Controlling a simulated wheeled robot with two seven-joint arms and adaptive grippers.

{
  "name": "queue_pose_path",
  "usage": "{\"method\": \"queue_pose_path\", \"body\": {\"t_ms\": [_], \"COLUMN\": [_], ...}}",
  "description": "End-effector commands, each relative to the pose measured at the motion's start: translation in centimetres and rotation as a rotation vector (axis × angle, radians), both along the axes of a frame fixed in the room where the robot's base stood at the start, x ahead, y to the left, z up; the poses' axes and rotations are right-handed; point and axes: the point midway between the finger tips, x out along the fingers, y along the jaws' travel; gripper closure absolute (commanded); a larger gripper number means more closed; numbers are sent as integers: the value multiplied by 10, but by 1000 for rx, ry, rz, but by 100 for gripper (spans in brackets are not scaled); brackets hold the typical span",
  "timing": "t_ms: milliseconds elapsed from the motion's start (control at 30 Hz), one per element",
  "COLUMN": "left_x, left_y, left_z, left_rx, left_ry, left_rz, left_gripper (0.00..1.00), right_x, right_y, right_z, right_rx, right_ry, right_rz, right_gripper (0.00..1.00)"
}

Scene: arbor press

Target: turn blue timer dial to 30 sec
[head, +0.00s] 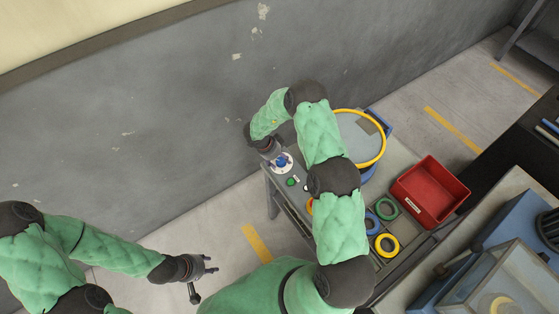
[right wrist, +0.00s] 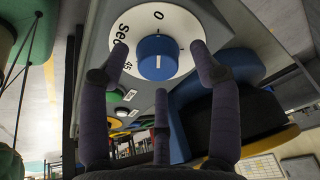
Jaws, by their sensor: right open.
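The blue timer dial (right wrist: 157,58) sits on a white round scale plate (right wrist: 185,25) in the right wrist view. A white mark runs vertically on its face, in line with the "0" above; "Sec" and a partly hidden number show at the left. My right gripper (right wrist: 157,85) is open, its three fingers spread around the dial with gaps, and it does not clearly touch it. In the head view the dial (head: 282,161) shows just beside the right gripper (head: 273,152). My left gripper (head: 208,272) is empty with fingers spread, low over the floor, far from the dial.
Green buttons (head: 291,182) sit beside the dial. A yellow-rimmed round container (head: 381,150), a red bin (head: 428,218) and coloured rings (head: 386,245) stand on the bench to the right. My right arm hides part of the bench. A grey wall stands behind.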

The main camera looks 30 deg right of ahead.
Motion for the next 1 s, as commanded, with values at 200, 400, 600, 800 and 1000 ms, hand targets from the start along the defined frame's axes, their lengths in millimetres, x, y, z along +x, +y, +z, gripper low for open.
{"method": "queue_pose_path", "body": {"t_ms": [200, 400, 600, 800, 1000], "left_x": [0, 0, 0, 0, 0], "left_y": [0, 0, 0, 0, 0], "left_z": [-1, -1, -1, 0, 5], "left_rx": [0, 0, 0, 0, 0], "left_ry": [0, 0, 0, 0, 0], "left_rz": [0, 0, 0, 0, 0], "left_gripper": [60, 60, 60, 60, 60], "right_x": [-1, -1, -1, 0, -1], "right_y": [-2, -2, -3, -4, -5], "right_z": [-5, -5, -5, -4, -3], "right_rx": [0, 0, -1, -2, -2], "right_ry": [0, 0, 0, -2, -14], "right_rz": [0, 0, 0, -6, -55], "right_gripper": [37, 45, 91, 91, 91]}}
